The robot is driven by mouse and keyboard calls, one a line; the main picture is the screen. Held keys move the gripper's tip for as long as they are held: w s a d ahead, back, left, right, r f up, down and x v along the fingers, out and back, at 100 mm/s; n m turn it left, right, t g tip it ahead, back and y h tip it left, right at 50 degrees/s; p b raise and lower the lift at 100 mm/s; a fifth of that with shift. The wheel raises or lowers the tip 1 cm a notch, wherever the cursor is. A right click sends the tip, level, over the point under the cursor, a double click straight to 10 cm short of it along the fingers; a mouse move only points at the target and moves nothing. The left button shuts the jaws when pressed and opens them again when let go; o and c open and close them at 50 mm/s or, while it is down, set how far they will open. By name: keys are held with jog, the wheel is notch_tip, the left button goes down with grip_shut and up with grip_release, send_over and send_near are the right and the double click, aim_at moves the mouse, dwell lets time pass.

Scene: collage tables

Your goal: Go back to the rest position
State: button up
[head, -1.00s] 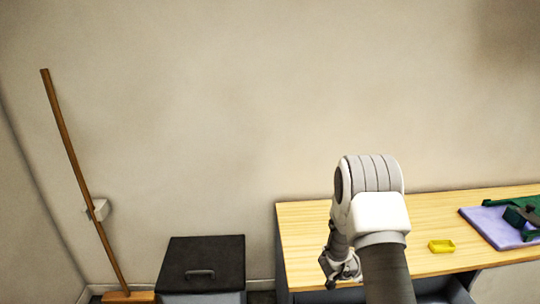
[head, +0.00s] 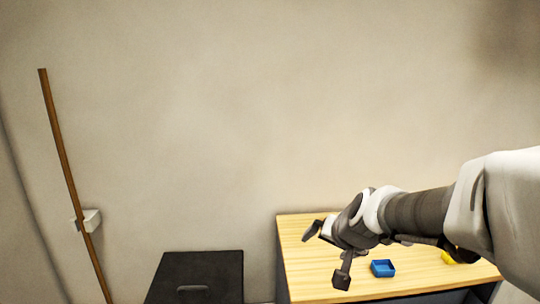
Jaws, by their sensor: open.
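My gripper (head: 325,258) is open and empty, above the left part of the wooden table (head: 300,285). Its two fingers are spread apart, one towards the upper left and one pointing down. My arm reaches in from the right edge and covers much of the table's right side. A blue open box (head: 382,268) sits on the table to the right of my gripper, apart from it. A yellow box (head: 450,258) shows only in part below my arm.
A black-lidded bin (head: 197,275) stands on the floor left of the table. A long wooden broom handle (head: 70,180) leans at the far left, near a small white wall box (head: 92,220). The wall area above the table's left side is clear.

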jog(key=s+d+f+n+g+h+b, duration=0.1)
jog(key=s+f+n+b, duration=0.15)
jog(key=s, duration=0.85)
jog(key=s+d+f+n+g+b, duration=0.1)
jog(key=s+n+b, duration=0.15)
jog(key=s, duration=0.85)
notch_tip(320, 180, up, 26)
jog(key=p, duration=2.5)
jog(key=shift+w+m, duration=0.3)
jog(key=shift+w, duration=0.1)
jog(key=shift+d+f, duration=0.15)
jog(key=shift+d, duration=0.05)
